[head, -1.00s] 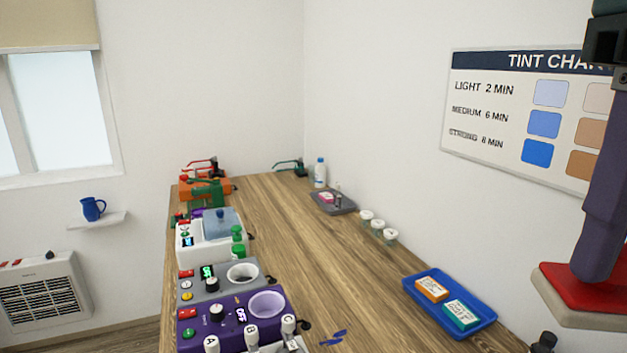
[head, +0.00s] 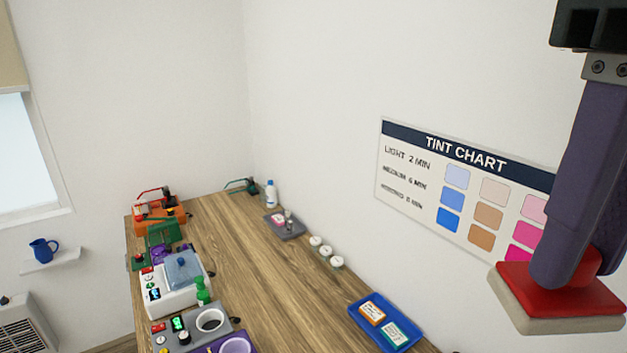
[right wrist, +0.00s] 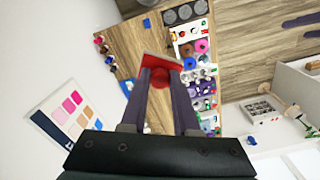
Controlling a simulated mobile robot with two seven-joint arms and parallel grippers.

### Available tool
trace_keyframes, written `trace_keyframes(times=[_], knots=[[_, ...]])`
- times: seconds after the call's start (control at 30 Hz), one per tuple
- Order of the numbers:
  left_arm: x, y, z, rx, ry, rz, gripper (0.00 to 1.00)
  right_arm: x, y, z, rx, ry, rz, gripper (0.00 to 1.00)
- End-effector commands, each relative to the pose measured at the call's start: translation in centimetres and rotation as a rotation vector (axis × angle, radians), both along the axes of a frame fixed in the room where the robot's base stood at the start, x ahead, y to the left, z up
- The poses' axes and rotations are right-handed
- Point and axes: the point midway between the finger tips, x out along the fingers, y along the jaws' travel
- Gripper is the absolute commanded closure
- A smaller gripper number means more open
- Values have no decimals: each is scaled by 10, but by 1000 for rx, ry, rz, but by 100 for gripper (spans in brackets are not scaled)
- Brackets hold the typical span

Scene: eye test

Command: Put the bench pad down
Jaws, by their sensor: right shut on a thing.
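The bench pad (head: 528,296) has a red top over a pale beige block. It is at the lower right of the head view, in the air and apart from the bench. My right gripper (head: 577,272) is shut on it, its purple fingers reaching down to a red grip on the pad's top. In the right wrist view, my right gripper (right wrist: 161,80) has the red grip between its fingertips, and the pad (right wrist: 146,66) shows just beyond them, partly hidden. My left gripper is in neither view.
The wooden bench (head: 262,290) has machines along its left side. A blue tray (head: 362,325) with two labelled boxes, white-lidded jars (head: 326,251) and a grey tray (head: 287,233) line the wall side. The middle strip is bare. A tint chart (head: 400,195) hangs on the wall.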

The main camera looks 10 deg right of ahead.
Motion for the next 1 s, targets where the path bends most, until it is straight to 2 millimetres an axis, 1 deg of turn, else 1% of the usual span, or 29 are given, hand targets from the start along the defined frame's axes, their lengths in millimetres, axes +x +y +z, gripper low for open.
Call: trace_keyframes(times=[0.07,0.13,0.17,0.27,0.5,0.57,0.7,0.77,0.8,0.87,1.0], knots=[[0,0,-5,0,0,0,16,0,0,-5,0,0,-3,100],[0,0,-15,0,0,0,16,2,0,-15,1,-1,-9,100],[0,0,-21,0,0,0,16,3,0,-21,1,-1,-14,100],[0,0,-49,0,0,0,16,7,-2,-50,3,-4,-40,100],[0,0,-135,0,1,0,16,25,-6,-137,10,-19,-134,100],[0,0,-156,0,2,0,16,29,-8,-158,10,-21,-160,100],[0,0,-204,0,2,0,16,39,-12,-208,12,-26,-219,100],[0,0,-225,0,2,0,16,42,-13,-229,14,-26,-244,100],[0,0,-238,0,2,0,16,45,-15,-243,14,-26,-261,100],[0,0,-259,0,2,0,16,48,-17,-265,13,-26,-287,100],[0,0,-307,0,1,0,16,56,-22,-316,13,-24,-349,100]])
